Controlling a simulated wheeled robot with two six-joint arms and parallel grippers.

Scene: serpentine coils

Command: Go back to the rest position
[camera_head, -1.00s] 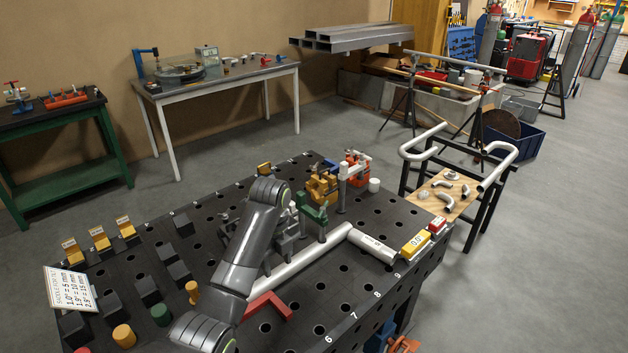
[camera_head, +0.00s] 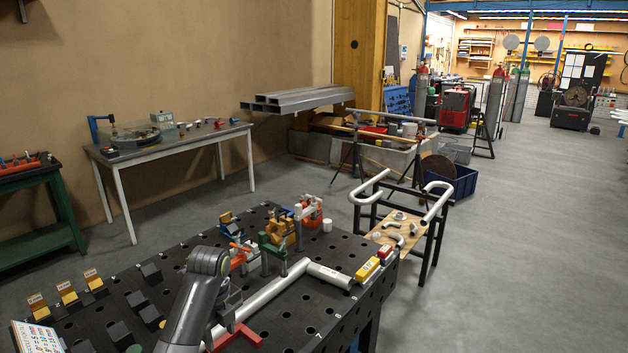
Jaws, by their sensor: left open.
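My left arm stands over the black perforated welding table (camera_head: 322,293) at the bottom of the head view. Its grey elbow is raised. My left gripper (camera_head: 232,300) shows small and partly hidden behind the arm, close to a bent silver pipe (camera_head: 266,298). It is open, and I see nothing held in it. The pipe lies on the table, with its bend near the green clamp (camera_head: 272,250) and one end toward the yellow block (camera_head: 367,270). My right gripper is out of view.
A red angle piece (camera_head: 236,336) lies beside the pipe. Orange and yellow clamps (camera_head: 310,211) stand at the table's far side. Black blocks and yellow holders (camera_head: 67,293) are at left. A pipe rack (camera_head: 432,205) stands beyond the right edge. Open floor (camera_head: 510,260) lies to the right.

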